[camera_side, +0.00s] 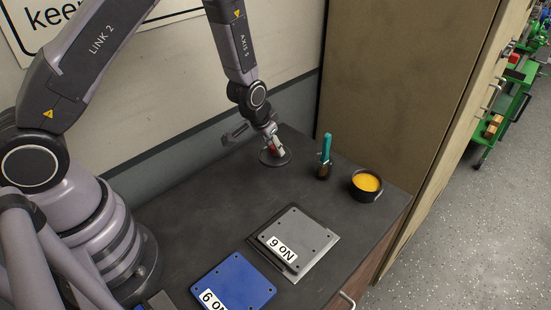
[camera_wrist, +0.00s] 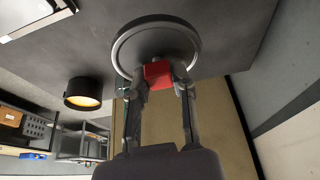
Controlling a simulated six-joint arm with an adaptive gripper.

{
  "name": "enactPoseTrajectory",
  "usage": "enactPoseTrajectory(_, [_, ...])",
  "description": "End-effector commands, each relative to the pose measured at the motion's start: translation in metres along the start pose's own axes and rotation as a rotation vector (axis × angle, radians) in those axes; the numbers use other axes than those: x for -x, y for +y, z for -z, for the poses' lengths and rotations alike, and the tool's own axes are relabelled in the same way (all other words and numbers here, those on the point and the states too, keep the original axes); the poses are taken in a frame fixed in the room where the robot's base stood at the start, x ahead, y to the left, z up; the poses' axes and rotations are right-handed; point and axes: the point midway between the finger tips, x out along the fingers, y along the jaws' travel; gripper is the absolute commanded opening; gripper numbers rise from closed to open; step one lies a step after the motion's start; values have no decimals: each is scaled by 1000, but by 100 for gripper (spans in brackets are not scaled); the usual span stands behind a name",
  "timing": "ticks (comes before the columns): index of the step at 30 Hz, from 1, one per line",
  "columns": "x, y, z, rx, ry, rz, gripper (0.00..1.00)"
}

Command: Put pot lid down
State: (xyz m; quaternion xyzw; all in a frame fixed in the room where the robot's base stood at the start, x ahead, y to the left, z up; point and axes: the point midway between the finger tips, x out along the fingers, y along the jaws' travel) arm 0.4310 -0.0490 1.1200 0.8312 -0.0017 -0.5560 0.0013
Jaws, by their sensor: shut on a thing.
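The pot lid (camera_side: 276,158) is a dark round disc with a metal rim and a red knob. It is at the back of the dark bench in the side view, low at the bench surface; I cannot tell whether it touches. My gripper (camera_side: 275,146) is above the lid, shut on its knob. In the wrist view the lid (camera_wrist: 155,45) shows its ring-like rim, and my gripper (camera_wrist: 159,76) has a finger on each side of the red knob. The pot (camera_side: 367,185), small and black with orange contents, stands to the right; it also shows in the wrist view (camera_wrist: 82,94).
A teal-handled tool (camera_side: 325,155) stands between lid and pot. A grey plate (camera_side: 299,240) and a blue plate (camera_side: 234,283) lie at the front of the bench (camera_side: 200,200). A tall cabinet (camera_side: 400,80) rises behind the pot. The bench left of the lid is mostly clear.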

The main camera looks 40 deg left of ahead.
Motion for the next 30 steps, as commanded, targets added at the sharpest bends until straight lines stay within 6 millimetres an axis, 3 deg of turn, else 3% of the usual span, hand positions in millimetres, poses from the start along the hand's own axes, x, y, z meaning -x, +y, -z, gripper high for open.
enactPoseTrajectory(6, [-36,1,-16,0,-2,4,0])
enactPoseTrajectory(15, [-71,1,-31,-1,-3,2,0])
enactPoseTrajectory(29, [-80,1,-34,1,0,1,0])
enactPoseTrajectory(30, [-81,1,-34,1,1,1,26])
